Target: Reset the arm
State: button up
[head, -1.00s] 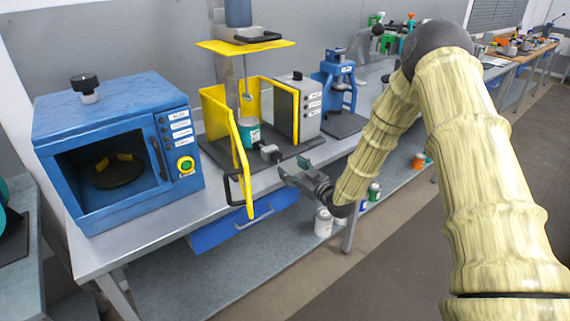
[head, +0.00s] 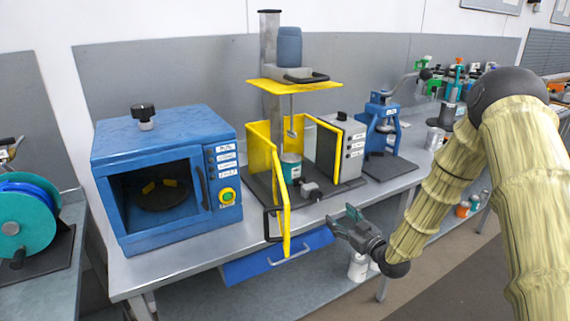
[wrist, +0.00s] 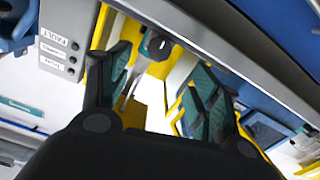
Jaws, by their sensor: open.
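My gripper (head: 345,222) is open and empty, held in front of the table's front edge, to the right of the yellow guard door. Its two fingers also show apart in the wrist view (wrist: 160,90). My arm, in pale ribbed covering, reaches down from the right. The drum agitator (head: 268,84) has a yellow top plate and a yellow guard (head: 262,155) with its door swung open to the front. A teal can (head: 291,167) stands inside the guard under the stirrer rod (head: 292,122), with a small grey clamp (head: 310,190) in front of it.
A blue oven-like machine (head: 165,128) stands on the left of the table. A grey control box (head: 352,145) and a blue press (head: 382,125) stand to the right. A blue drawer (head: 275,258) juts out below the table edge. A teal reel (head: 22,225) is far left.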

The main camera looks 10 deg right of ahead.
jog(key=s+a+f+m+g+h, duration=0.2)
jog(key=s+a+f+g, duration=0.2)
jog(key=s+f, duration=0.75)
jog(key=s+a+f+m+g+h, duration=0.2)
jog(key=s+a+f+g, duration=0.25)
jog(key=s+f, duration=0.7)
jog(key=s+f+m+g+h, duration=0.1)
jog(key=s+f+g, duration=0.3)
jog(key=s, duration=1)
jog(key=s+f+m+g+h, duration=0.1)
jog(key=s+f+g, duration=0.3)
jog(key=s, duration=1)
jog(key=shift+a+f+m, duration=0.2)
jog(key=shift+m, duration=0.2)
